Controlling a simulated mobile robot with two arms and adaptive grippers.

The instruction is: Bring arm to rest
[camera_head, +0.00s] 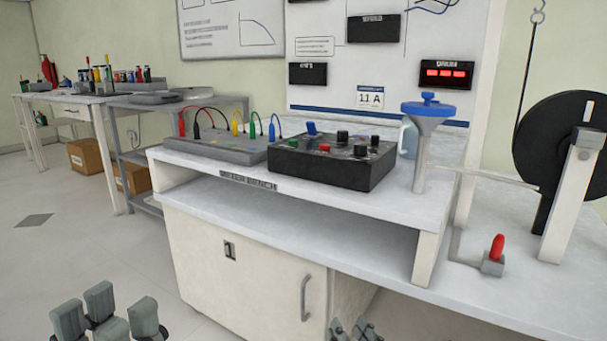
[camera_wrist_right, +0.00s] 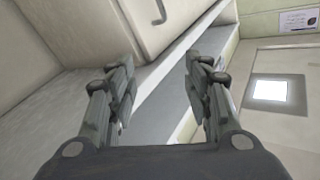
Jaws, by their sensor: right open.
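My left gripper (camera_head: 112,318) shows at the bottom left of the head view, low over the floor. Its finger pads stand apart with nothing between them. My right gripper (camera_head: 352,328) shows only by its fingertips at the bottom edge of the head view, in front of the bench cabinet. In the right wrist view its two fingers (camera_wrist_right: 155,95) are spread wide and empty. Behind them are the cabinet front and the bench's shelf edge, seen tilted. Both grippers are apart from everything on the bench. Most of both arms is out of view.
The workbench (camera_head: 395,200) carries a black control box (camera_head: 335,165), a grey panel with coloured leads (camera_head: 225,147) and a blue-topped post (camera_head: 424,140). A red-handled lever (camera_head: 496,250) and a black wheel (camera_head: 550,140) stand right. The cabinet handle (camera_head: 306,298) sticks out. Floor at left is clear.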

